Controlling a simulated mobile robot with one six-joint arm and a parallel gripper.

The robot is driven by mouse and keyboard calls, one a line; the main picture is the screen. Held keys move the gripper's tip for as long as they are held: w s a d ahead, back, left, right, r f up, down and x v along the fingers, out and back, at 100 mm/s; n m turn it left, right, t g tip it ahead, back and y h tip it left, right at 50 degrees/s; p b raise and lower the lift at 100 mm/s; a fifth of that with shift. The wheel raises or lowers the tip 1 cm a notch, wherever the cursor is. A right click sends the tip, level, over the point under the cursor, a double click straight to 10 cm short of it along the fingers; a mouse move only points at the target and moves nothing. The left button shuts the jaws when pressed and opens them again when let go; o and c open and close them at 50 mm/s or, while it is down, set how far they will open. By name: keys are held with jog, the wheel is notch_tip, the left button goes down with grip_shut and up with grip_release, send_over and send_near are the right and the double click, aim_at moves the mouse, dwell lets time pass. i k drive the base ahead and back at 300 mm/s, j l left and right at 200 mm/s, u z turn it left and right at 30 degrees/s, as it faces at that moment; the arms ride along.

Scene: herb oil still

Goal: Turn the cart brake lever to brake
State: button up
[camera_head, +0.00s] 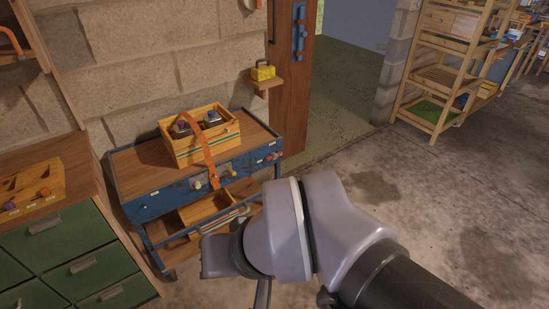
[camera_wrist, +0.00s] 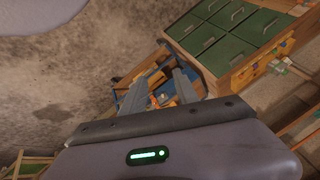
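The cart (camera_head: 135,160) is blue with a wooden top and stands against the block wall in the head view. Its front rail carries a small pale plate (camera_head: 226,168), a cream knob (camera_head: 197,184) and a red knob (camera_head: 268,157). I cannot tell which of these is the brake lever, or how it is set. In the wrist view, my gripper (camera_wrist: 160,80) is open, its two grey fingers apart with nothing held between them. The cart (camera_wrist: 150,72) shows small and partly hidden beyond the fingers. My arm hides the cart's lower right area in the head view.
A wooden crate (camera_head: 203,150) with dark jars and an orange strap sits on the cart. An open lower drawer (camera_head: 205,208) juts out. A green drawer cabinet (camera_head: 60,240) stands close at left. Concrete floor (camera_head: 350,190) is free at right, before a wooden rack (camera_head: 440,75).

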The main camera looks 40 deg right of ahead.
aim_at(273, 156)
jog(key=i+l, duration=0.45)
jog(key=l, duration=0.15)
jog(key=i+l, duration=0.45)
jog(key=l, duration=0.15)
jog(key=l+z, duration=0.05)
